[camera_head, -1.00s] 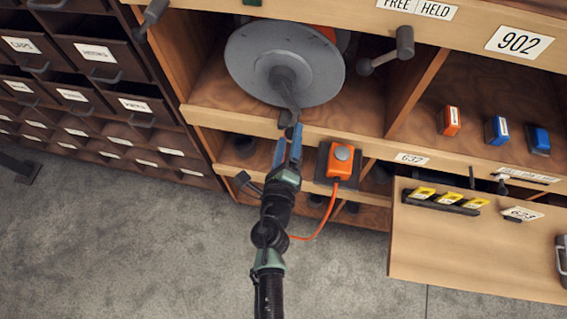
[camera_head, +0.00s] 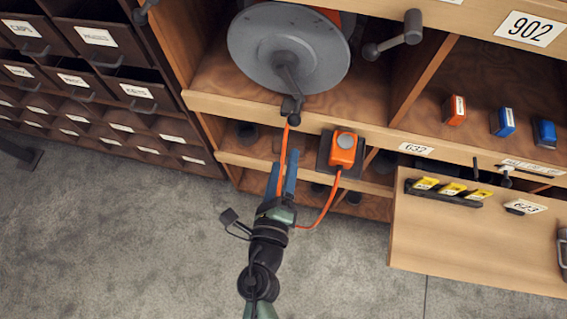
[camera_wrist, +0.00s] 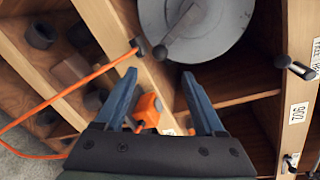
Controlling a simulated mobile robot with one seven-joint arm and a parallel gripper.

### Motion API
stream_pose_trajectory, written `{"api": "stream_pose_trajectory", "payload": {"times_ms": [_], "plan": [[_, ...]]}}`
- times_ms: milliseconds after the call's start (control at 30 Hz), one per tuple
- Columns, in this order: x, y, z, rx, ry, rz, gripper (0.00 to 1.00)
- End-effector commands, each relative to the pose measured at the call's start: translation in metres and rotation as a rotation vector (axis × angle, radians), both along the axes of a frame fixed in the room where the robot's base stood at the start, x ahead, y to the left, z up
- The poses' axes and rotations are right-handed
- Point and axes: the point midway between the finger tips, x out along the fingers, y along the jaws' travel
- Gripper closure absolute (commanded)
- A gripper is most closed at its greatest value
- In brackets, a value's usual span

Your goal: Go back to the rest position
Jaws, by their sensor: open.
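My gripper (camera_head: 283,180) hangs in front of the wooden shelf unit, below the grey disc, in the head view. Its two blue fingers are apart with nothing held between them. In the wrist view the open fingers (camera_wrist: 162,100) point at the shelf front. An orange cable (camera_head: 281,160) runs down from a small dark fitting (camera_head: 290,107) on the shelf edge and passes by the fingers. In the wrist view the cable (camera_wrist: 70,90) crosses to the left of the fingers.
The grey disc (camera_head: 262,60) with its crank sits in the upper compartment. An orange box with a grey button (camera_head: 343,150) is on the shelf front. An open panel with yellow-marked items (camera_head: 480,240) juts out right. Dark drawers (camera_head: 85,60) stand left. The grey floor (camera_head: 120,250) is clear.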

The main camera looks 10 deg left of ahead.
Motion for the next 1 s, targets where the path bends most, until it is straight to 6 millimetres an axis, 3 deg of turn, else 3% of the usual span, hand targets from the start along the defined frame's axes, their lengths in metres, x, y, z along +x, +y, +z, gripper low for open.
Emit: {"api": "stream_pose_trajectory", "payload": {"times_ms": [367, 467, 567, 700, 833, 1000], "plan": [[0.000, 0.000, 0.000, 0.000, 0.000, 0.000, 0.29], [0.019, -0.003, 0.018, 0.140, -0.049, -0.045, 0.29], [0.052, -0.012, 0.060, 0.479, -0.155, -0.126, 0.29], [0.097, -0.033, 0.143, 1.145, -0.346, -0.183, 0.29], [0.118, -0.050, 0.215, 1.742, -0.473, -0.117, 0.29], [0.123, -0.066, 0.305, 2.478, -0.512, 0.129, 0.29]]}}
